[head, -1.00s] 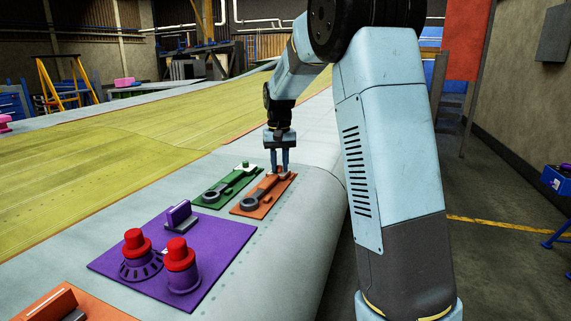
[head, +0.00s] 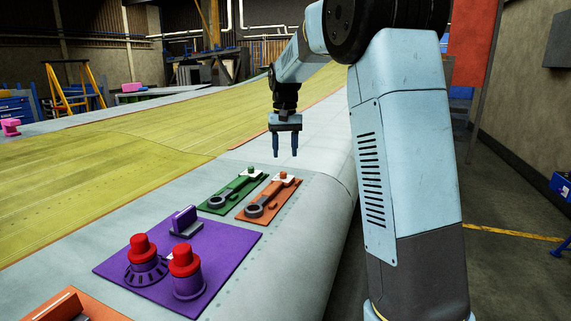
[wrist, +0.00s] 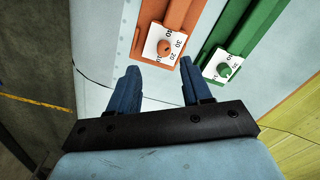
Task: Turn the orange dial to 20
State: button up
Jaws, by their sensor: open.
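The orange dial (wrist: 165,47) is a small round knob on a white numbered plate, at the end of an orange panel. In the head view the orange dial (head: 283,175) is at the far end of that panel, on the grey wing surface. A 30 is legible beside the knob in the wrist view, but which number it points to is unclear. My gripper (head: 285,155) is open and empty, above the dial and apart from it. In the wrist view my gripper's (wrist: 159,66) fingertips show just below the plate.
A green panel with a similar green dial (wrist: 225,70) lies close beside the orange one. A purple plate (head: 225,240) with red-topped knobs (head: 185,260) is nearer, with an orange panel (head: 70,307) at the bottom left. The wing surface beyond the dials is clear.

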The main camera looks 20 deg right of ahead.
notch_tip(320, 180, up, 7)
dwell(0.3)
jog(key=shift+s, duration=0.1)
